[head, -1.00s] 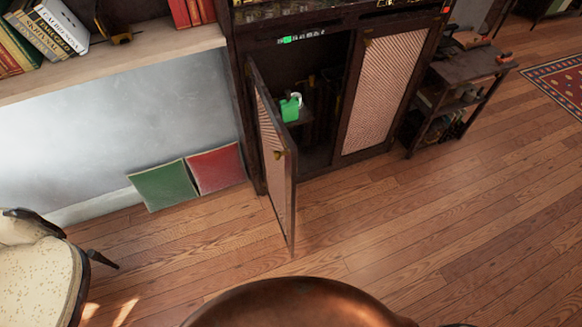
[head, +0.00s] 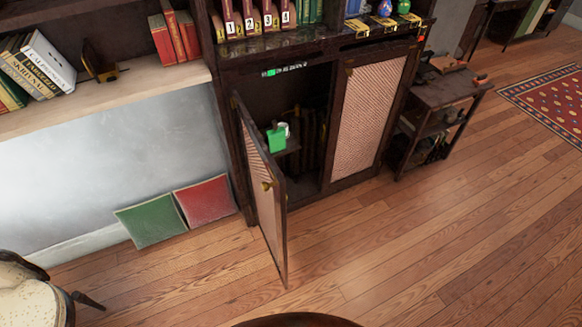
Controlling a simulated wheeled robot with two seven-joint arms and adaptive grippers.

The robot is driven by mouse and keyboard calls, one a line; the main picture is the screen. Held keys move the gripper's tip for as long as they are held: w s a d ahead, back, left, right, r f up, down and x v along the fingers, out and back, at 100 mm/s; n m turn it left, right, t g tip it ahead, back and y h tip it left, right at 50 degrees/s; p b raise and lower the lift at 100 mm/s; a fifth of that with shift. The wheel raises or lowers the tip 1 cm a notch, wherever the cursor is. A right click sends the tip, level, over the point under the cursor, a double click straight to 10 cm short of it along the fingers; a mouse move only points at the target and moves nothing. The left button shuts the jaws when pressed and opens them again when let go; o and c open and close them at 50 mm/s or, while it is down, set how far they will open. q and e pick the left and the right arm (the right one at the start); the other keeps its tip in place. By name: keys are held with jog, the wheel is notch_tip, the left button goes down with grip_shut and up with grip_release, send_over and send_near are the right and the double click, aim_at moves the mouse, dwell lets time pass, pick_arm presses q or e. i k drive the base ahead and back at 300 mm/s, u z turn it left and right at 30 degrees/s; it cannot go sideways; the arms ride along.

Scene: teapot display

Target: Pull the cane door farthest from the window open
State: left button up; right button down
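A dark wooden cabinet (head: 290,52) has two cane-panelled doors. The left cane door (head: 262,165) stands open, swung out toward me, with a small brass knob (head: 267,186) on its face. The right cane door (head: 367,118) is shut, with its woven panel facing me. Inside the open side are a bright green object (head: 277,139), a small white item beside it and dark shapes. No window is in view, so I cannot tell which door is farther from it. Neither of my grippers is in view.
Green (head: 150,220) and red (head: 203,201) cushions lean against the wall left of the open door. A small shelf stand (head: 440,98) is right of the cabinet. A pale chair (head: 28,300) is lower left. A dark rounded edge (head: 297,320) shows at the bottom. The wooden floor ahead is clear.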

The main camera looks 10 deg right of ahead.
aim_at(369, 89)
jog(key=z, duration=1.2)
